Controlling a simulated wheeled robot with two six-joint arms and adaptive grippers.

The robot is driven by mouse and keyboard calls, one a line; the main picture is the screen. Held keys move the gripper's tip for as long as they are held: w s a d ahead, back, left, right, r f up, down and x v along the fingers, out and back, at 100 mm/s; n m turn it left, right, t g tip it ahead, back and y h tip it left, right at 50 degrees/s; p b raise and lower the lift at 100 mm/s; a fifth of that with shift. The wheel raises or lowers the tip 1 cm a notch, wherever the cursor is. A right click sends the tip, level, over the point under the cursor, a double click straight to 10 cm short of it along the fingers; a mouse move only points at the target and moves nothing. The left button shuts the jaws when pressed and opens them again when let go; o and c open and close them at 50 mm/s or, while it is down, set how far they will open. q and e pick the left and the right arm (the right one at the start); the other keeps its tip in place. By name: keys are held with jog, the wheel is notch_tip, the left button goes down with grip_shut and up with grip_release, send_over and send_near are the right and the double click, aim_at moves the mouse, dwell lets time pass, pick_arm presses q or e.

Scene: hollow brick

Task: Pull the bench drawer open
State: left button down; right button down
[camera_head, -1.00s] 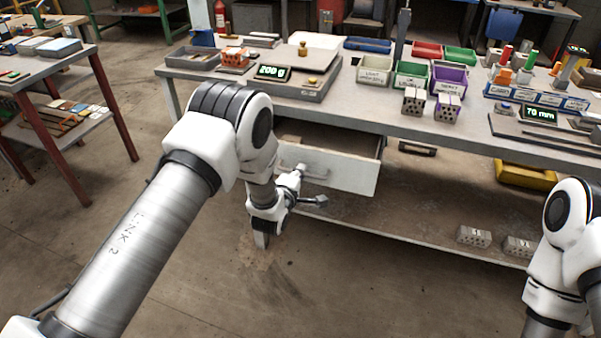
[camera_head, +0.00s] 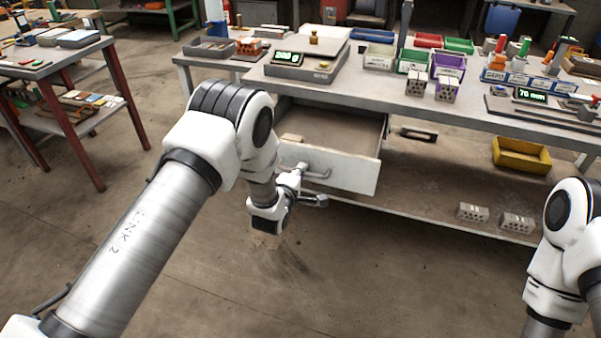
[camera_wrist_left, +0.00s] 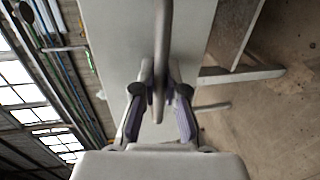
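The bench drawer (camera_head: 345,173) is out from under the bench, with its pale front facing me and its brown inside partly in view. Its bar handle (camera_head: 318,174) is on the front. My left gripper (camera_head: 299,177) is at the handle's left part. In the left wrist view the handle (camera_wrist_left: 163,30) runs between the two fingers of my left gripper (camera_wrist_left: 160,85), and both fingers close against it. The drawer front (camera_wrist_left: 115,40) lies just beyond. My right arm shows at the right edge, but its gripper is out of view.
The bench top (camera_head: 385,98) carries a scale (camera_head: 300,68), bins and bricks. A lower shelf (camera_head: 400,195) holds two bricks and a yellow bin (camera_head: 521,155). A red-legged table (camera_head: 120,95) stands at left. The floor before the drawer is clear.

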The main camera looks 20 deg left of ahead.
pick_arm(q)
jog(key=c, duration=1.2)
grip_release()
jog(key=v, duration=1.2)
